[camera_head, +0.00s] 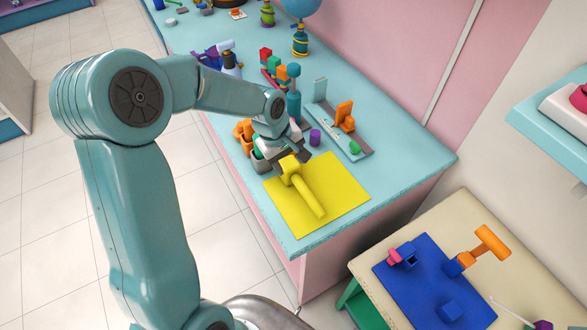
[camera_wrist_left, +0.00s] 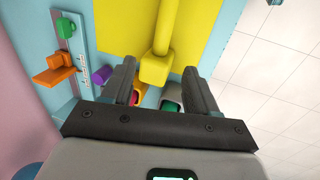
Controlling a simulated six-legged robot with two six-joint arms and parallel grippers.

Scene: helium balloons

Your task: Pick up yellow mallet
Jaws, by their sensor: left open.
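The yellow mallet (camera_head: 308,196) lies on a yellow mat (camera_head: 345,191) at the near end of the teal table, its handle pointing toward the front edge. My left gripper (camera_head: 289,158) is over the mallet's head end. In the left wrist view, the mallet's block-shaped head (camera_wrist_left: 155,71) shows between the two spread fingers of the left gripper (camera_wrist_left: 161,67), with a gap on each side. The handle runs away from the gripper over the mat. The left gripper is open and empty. My right gripper is not in view.
Beside the mat are a purple cylinder (camera_head: 315,137), a teal rail with an orange piece (camera_head: 345,117), and small bins (camera_head: 260,163) near the gripper. Bottles and a balloon (camera_head: 300,7) stand farther back. A lower table with a blue mat (camera_head: 412,300) and orange mallet (camera_head: 487,245) is at right.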

